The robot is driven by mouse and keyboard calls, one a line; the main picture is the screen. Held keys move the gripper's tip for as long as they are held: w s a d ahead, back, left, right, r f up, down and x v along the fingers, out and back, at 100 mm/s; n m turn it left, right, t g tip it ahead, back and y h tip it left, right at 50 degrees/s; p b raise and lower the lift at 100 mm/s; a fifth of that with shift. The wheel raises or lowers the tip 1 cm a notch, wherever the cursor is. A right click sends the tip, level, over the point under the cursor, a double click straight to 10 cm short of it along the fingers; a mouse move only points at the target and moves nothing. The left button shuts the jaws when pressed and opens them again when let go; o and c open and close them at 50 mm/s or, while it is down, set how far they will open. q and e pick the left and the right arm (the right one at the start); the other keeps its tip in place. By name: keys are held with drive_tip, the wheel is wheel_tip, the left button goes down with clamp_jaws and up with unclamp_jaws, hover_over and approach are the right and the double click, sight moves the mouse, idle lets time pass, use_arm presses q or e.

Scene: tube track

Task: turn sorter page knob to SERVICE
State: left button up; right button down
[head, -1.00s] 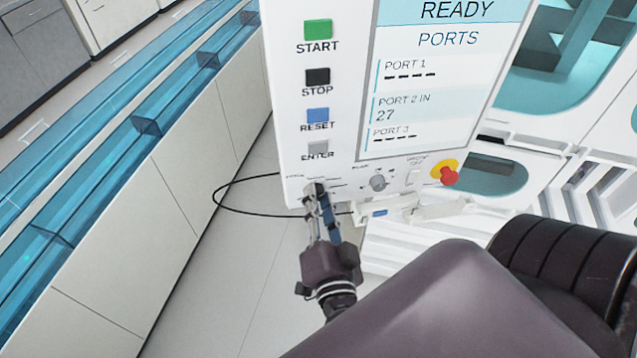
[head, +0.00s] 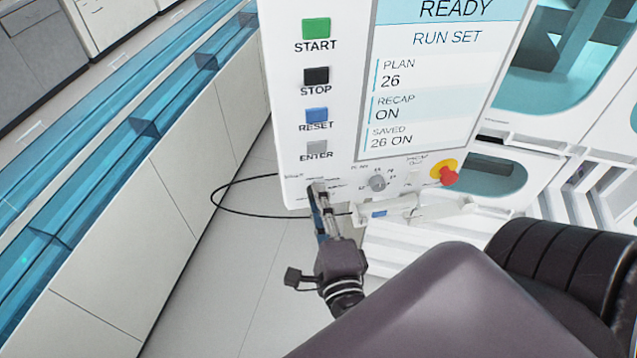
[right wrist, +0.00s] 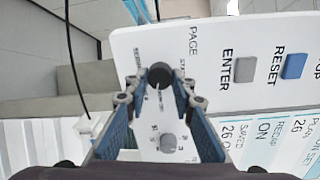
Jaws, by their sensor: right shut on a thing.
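The sorter's control panel (head: 290,110) is a white slab with a screen (head: 425,90) reading READY, RUN SET, PLAN 26, RECAP ON, SAVED 26 ON. My right gripper (head: 319,190) is at the panel's lower left corner and covers the page knob in the head view. In the right wrist view the dark round page knob (right wrist: 163,76) sits between the fingertips of my right gripper (right wrist: 157,84), which is shut on it. The word PAGE is readable beside it. The smaller labels around the knob, SERVICE included, are too small or hidden to read. My left gripper is not in view.
START (head: 316,28), STOP (head: 316,76), RESET (head: 317,115) and ENTER (head: 317,149) buttons run up the panel's left side. A grey plan knob (head: 378,183) and a red emergency stop (head: 448,173) are to the right. A black cable (head: 214,196) loops at the left.

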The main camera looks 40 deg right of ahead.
drive_tip(key=shift+f+m+t+b, duration=0.15)
drive_tip(key=shift+m+b, duration=1.4)
drive_tip(key=shift+m, duration=1.3)
drive_tip(key=shift+f+m+t+b, duration=0.1)
drive_tip(key=shift+m+t+b, duration=0.1)
drive_tip(key=shift+m+b, duration=2)
drive_tip(key=shift+f+m+t+b, duration=0.15)
drive_tip(key=shift+m+b, duration=0.7)
drive_tip(key=shift+m, duration=2.7)
drive_tip(key=shift+r, duration=0.15)
drive_tip(key=c, duration=1.6)
unclamp_jaws()
drive_tip(key=shift+r, duration=0.15)
